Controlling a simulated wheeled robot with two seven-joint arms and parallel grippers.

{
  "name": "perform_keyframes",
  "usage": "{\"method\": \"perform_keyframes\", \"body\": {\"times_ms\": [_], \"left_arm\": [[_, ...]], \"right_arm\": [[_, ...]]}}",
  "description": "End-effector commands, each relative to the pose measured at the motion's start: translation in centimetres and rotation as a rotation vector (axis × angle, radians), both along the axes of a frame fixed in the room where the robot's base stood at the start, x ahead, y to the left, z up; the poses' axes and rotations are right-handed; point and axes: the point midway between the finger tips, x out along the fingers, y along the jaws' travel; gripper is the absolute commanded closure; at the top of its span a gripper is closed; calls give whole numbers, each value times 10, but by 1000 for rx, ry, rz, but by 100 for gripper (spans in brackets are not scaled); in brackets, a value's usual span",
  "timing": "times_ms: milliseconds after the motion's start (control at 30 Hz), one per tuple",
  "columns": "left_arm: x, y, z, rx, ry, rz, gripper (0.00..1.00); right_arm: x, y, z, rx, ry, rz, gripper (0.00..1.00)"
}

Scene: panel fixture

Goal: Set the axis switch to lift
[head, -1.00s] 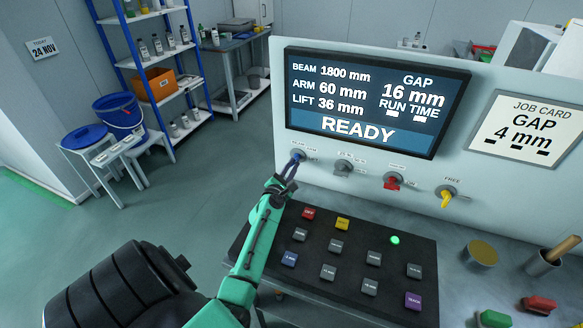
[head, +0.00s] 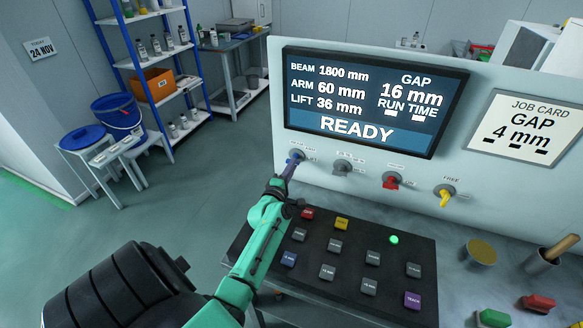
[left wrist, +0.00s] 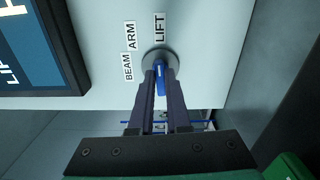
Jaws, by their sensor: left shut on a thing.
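The axis switch (head: 295,157) is a blue handle on a round grey base at the panel's left end. In the left wrist view the blue handle (left wrist: 162,80) sits between the two dark fingers of my left gripper (left wrist: 161,80), which is shut on it. The labels BEAM (left wrist: 127,67), ARM (left wrist: 131,37) and LIFT (left wrist: 159,28) stand around the base. The handle's long line runs roughly toward LIFT, tilted slightly. In the head view my left gripper (head: 291,168) reaches up to the switch and partly hides it. My right gripper is not in view.
The display (head: 375,100) reads READY and LIFT 36 mm. A grey switch (head: 343,168), a red switch (head: 391,181) and a yellow switch (head: 445,195) stand to the right. The button box (head: 335,250) lies below my left gripper.

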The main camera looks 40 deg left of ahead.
Motion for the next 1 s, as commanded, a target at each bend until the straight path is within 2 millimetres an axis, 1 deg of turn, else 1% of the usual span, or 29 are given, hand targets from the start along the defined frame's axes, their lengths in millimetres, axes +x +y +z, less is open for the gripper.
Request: {"method": "perform_keyframes", "body": {"times_ms": [33,300,733,767,800,833,1000], "left_arm": [[1,2,6,26,-5,4,100],[1,3,7,90,14,6,100],[1,4,9,99,15,7,100],[1,4,9,99,14,7,74],[1,3,8,99,15,7,58],[1,3,8,97,16,6,55],[1,2,5,93,21,5,55]], "right_arm": [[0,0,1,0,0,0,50],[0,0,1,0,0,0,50],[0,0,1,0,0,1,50],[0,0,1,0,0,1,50],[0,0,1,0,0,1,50],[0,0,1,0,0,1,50],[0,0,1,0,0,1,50]]}}
